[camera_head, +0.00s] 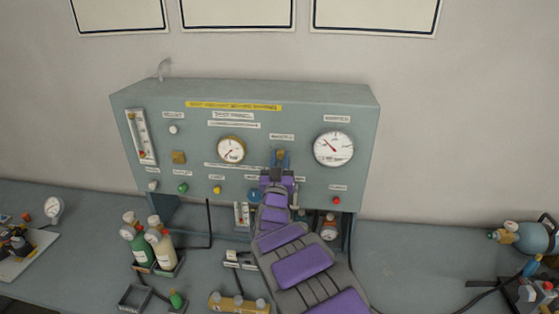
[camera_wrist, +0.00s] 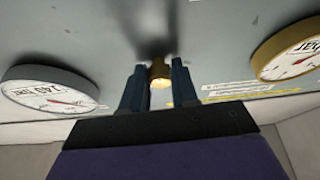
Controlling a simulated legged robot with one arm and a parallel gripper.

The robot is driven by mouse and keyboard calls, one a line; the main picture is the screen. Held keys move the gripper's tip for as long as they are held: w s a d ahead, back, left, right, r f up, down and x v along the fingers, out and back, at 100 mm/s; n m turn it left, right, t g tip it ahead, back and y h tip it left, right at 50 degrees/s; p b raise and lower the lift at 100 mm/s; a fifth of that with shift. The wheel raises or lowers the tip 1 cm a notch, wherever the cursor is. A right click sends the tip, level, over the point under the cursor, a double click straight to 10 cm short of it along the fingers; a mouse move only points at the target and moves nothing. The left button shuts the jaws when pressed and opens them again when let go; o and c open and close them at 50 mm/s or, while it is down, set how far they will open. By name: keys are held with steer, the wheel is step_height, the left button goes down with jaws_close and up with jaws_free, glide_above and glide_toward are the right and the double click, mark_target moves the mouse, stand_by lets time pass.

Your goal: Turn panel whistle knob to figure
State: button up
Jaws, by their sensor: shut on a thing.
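The grey-green test panel (camera_head: 330,98) stands at the back of the bench against the wall. A small brass knob (camera_wrist: 160,72) on its face sits between my two blue fingers; I take it for the whistle knob. In the head view my gripper (camera_head: 281,157) is at the panel between the two round gauges, under a small label (camera_head: 282,137). In the wrist view my gripper (camera_wrist: 160,82) is shut on the knob, a finger on each side. My fingers mostly hide the knob in the head view, and its pointer cannot be read.
A brass-rimmed gauge (camera_head: 231,149) is left of my gripper and a larger white gauge (camera_head: 333,149) is right. Small coloured knobs line the panel's lower part. Bottles (camera_head: 160,243) stand on the bench at left; a blue cylinder (camera_head: 535,237) lies at right. The bench right of the panel is mostly clear.

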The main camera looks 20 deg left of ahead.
jaws_close()
steer(key=shift+s+a+m+h+b, duration=0.1)
steer(key=shift+a+m+h+b, duration=0.2)
steer(key=shift+m+h, duration=0.55)
steer(key=m+h, duration=0.1)
steer(key=m, duration=0.3)
steer(key=shift+d+t, duration=0.1)
steer(key=shift+t, duration=0.2)
steer(key=o, duration=0.9)
jaws_free()
